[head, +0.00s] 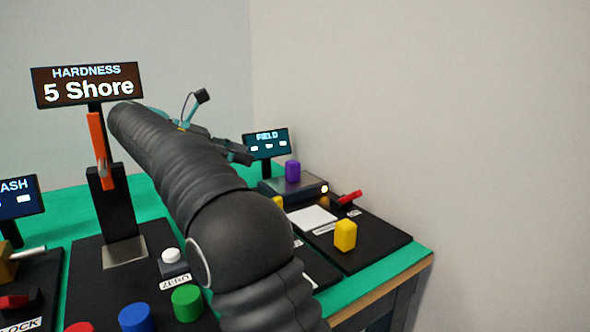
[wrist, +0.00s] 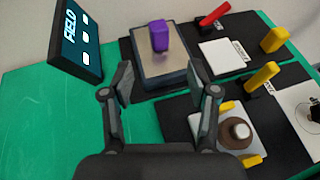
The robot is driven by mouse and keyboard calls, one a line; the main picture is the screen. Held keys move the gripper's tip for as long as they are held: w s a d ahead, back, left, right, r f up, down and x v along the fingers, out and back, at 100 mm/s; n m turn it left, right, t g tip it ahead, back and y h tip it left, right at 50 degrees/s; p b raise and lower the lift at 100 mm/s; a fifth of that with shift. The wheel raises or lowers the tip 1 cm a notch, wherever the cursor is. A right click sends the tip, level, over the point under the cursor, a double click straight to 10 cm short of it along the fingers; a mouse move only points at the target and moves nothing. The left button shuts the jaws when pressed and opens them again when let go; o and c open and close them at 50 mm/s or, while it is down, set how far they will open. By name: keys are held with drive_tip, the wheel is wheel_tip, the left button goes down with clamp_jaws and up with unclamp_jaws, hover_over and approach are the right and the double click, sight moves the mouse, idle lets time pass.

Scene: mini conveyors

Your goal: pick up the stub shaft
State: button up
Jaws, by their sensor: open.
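A short purple piece (head: 293,171) stands upright on the square plate of the FIELD station; it also shows in the wrist view (wrist: 159,36). It may be the stub shaft, but no label confirms this. My gripper (wrist: 160,78) is open and empty, with the purple piece beyond its fingertips and apart from them. In the head view my gripper (head: 236,154) is partly hidden by my arm, left of the purple piece. A brown round part (wrist: 237,131) with a pale knob sits between yellow blocks, right of the gripper in the wrist view.
The FIELD display (wrist: 77,38) stands left of the plate (wrist: 146,72). A red lever (wrist: 212,15), a white pad (wrist: 223,54) and yellow blocks (wrist: 274,39) lie to the right. The green table (wrist: 45,120) is bare at lower left. A HARDNESS sign (head: 88,86) stands at left.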

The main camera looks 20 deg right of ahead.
sight(294, 170)
drive_tip(key=b+x, duration=0.1)
drive_tip(key=x, duration=0.7)
drive_tip(key=shift+d+f+b, duration=0.1)
drive_tip(key=shift+b, duration=0.25)
drive_tip(key=shift+b+x, duration=0.55)
drive_tip(key=shift+x, duration=2.1)
drive_tip(key=shift+w+f, duration=0.2)
clamp_jaws()
